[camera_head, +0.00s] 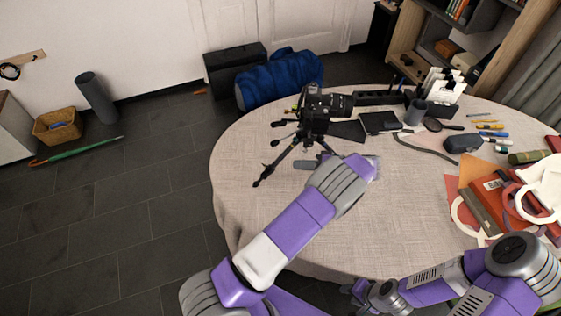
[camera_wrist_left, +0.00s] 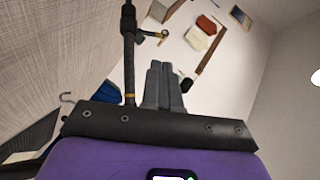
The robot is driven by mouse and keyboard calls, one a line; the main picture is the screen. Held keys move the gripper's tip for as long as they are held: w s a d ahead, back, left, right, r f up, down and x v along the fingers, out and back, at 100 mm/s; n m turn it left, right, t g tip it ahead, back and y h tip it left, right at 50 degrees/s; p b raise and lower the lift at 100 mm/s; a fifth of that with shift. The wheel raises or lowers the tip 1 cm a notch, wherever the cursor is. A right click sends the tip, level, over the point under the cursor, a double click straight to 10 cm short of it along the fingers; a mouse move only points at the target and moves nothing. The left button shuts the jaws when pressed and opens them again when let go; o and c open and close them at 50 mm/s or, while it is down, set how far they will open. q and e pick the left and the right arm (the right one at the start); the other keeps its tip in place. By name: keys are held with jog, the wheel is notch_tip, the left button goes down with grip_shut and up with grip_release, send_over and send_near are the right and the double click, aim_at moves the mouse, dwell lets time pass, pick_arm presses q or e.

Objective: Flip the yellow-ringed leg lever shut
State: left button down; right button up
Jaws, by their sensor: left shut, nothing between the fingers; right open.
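A black tripod with a camera (camera_head: 318,112) on top stands on the round table, its legs splayed. In the left wrist view one dark tripod leg (camera_wrist_left: 129,65) runs up just left of my fingers. It has a thin yellowish ring low down, close to the gripper body, and a small lever (camera_wrist_left: 150,34) sticking out to the right higher up. I cannot tell the lever's exact position. My left gripper (camera_head: 303,163) is shut and empty beside the tripod; its closed fingers (camera_wrist_left: 163,84) show in the wrist view. My right gripper (camera_head: 358,289), open, is low at the table's front edge, partly hidden.
The cloth-covered table (camera_head: 240,190) is clear on its left side. A grey cup (camera_head: 415,112), a black organizer and pens lie at the back right. Red books (camera_head: 500,195) and tape rolls crowd the right edge. A blue bag (camera_head: 280,78) lies beyond the table.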

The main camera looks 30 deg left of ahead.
aim_at(266, 166)
pick_arm(q)
jog(key=x, duration=1)
jog(key=shift+w+r, duration=0.1)
jog(key=shift+n+t+b, duration=0.3)
jog(key=shift+b, duration=0.35)
